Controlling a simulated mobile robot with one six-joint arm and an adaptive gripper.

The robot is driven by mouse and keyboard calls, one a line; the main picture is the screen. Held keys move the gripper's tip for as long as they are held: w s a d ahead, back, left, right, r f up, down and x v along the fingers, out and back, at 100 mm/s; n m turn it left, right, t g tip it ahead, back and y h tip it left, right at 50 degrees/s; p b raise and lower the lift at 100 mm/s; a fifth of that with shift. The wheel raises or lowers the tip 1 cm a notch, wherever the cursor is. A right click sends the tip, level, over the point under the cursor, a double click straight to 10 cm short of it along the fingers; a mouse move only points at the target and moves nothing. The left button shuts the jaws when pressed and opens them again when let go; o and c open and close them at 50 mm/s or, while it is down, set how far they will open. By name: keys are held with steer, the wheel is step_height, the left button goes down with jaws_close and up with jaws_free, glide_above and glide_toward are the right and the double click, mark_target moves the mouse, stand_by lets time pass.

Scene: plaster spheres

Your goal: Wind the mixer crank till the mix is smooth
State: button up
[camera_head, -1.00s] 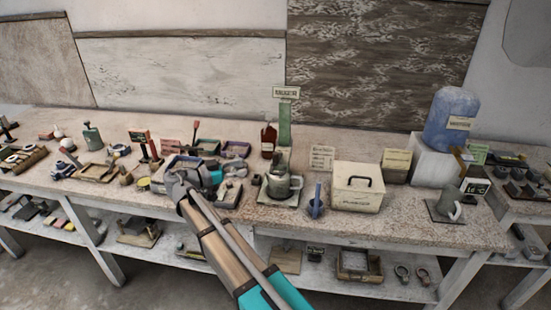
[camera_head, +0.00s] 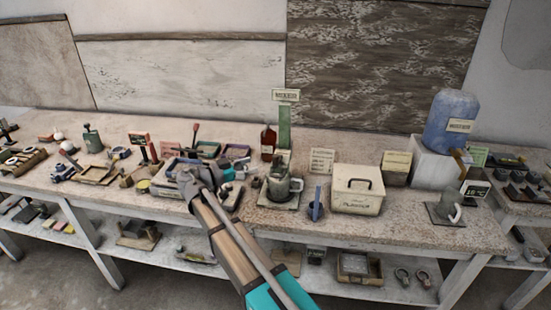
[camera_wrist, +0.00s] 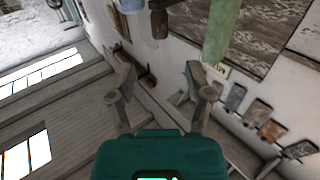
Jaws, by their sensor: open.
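The mixer stands at the middle of the bench in the head view, with a green post (camera_head: 284,128) under a sign reading MIXER (camera_head: 286,95). A grey-green pot with a side handle (camera_head: 279,189) sits on a pale base (camera_head: 266,203) at its foot. I cannot make out the crank. My gripper (camera_head: 240,165) is left of the pot, above the bench, apart from the mixer as far as I can tell. In the wrist view my gripper (camera_wrist: 158,78) is open with nothing between its fingers. The green post also shows there (camera_wrist: 221,30), beyond the fingertips.
A brown bottle (camera_head: 268,143) stands close left of the post. A blue upright item (camera_head: 317,204) and a cream lidded box (camera_head: 358,189) stand right of the pot. Trays and tools crowd the bench to the left. A blue jug (camera_head: 451,121) is farther right.

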mark_target(276, 157)
steer(key=x, duration=0.9)
steer(key=shift+w+d, duration=0.15)
steer(key=shift+d, duration=0.1)
jaws_close()
